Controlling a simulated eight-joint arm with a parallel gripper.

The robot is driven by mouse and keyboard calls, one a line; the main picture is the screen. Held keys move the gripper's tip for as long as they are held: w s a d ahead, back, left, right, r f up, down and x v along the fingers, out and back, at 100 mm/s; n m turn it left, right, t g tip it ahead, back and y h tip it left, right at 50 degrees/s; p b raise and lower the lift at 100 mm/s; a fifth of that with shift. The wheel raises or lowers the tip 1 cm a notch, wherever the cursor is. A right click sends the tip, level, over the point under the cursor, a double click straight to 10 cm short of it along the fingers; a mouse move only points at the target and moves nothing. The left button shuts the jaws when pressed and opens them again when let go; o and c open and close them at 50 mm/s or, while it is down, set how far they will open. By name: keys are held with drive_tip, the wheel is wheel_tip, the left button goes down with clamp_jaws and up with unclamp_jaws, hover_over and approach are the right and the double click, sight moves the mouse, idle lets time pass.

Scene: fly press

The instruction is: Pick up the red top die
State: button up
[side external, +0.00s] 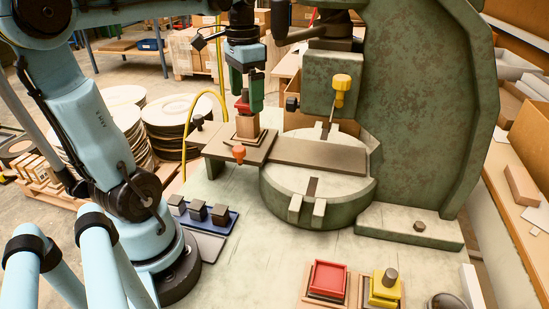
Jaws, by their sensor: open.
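My gripper (248,100), with green fingers, points down above the dark slide plate (235,148) left of the press. Its jaws are open. A small red piece (243,108), which looks like the red top die, is at the fingertips, partly hidden by them. It sits on a tan block (248,126) on the plate. I cannot tell whether the fingers touch it. A red square frame-like die (328,278) lies on a tan base at the front.
The green fly press (420,100) stands to the right, with a yellow-knobbed part (341,82) near its ram. A yellow die (384,285) with a grey stem is at the front right. A blue tray (205,215) holds dark blocks. An orange knob (239,153) is on the plate's edge.

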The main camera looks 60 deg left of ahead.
drive_tip(key=c, duration=1.3)
drive_tip(key=shift+r, duration=0.2)
